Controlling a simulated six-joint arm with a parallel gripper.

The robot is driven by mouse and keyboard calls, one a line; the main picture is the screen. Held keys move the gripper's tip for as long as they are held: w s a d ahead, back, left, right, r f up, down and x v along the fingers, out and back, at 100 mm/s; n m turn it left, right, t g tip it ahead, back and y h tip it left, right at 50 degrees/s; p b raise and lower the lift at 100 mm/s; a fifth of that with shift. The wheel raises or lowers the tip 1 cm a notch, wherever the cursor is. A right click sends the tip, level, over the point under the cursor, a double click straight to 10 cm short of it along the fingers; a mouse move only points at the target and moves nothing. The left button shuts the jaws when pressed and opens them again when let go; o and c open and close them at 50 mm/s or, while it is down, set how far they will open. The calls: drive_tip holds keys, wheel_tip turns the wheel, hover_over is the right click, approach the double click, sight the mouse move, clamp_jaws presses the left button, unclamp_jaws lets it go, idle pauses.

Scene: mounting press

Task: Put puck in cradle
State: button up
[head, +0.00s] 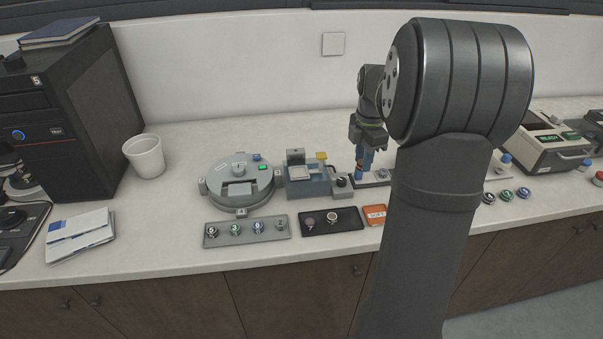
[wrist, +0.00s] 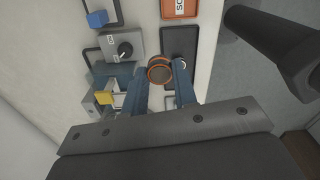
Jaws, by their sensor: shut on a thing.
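My gripper (wrist: 160,82) is shut on a round puck (wrist: 160,68) with a dark top and an orange-brown rim, held between its blue fingers. In the head view my gripper (head: 366,164) is above the bench, behind the knob box. The puck cannot be made out there. A blue-grey fixture (head: 313,187) with a yellow block stands left of my gripper. It also shows in the wrist view (wrist: 103,84), left of the fingers. I cannot tell for certain which part is the cradle.
A knob box (head: 342,187) adjoins the fixture. A dark tray (head: 320,228) in front holds round pieces, and an orange tray (head: 374,214) lies beside it. A round grey machine (head: 232,199) stands left, behind a grey strip (head: 247,235) of several numbered pieces. My arm hides the bench's right middle.

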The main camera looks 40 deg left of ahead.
drive_tip(key=a+r, duration=0.2)
drive_tip(key=a, duration=0.6)
hover_over(299, 172)
drive_tip(key=f, duration=0.6)
drive_tip(key=shift+d+f, duration=0.3)
drive_tip(key=shift+f, duration=0.1)
drive_tip(key=shift+s+a+f, duration=0.1)
drive_tip(key=shift+a+f, duration=0.15)
drive_tip(key=shift+f, duration=1.9)
drive_tip(key=o, duration=0.9)
drive_tip(key=shift+f, duration=0.15)
drive_tip(key=shift+o, duration=0.4)
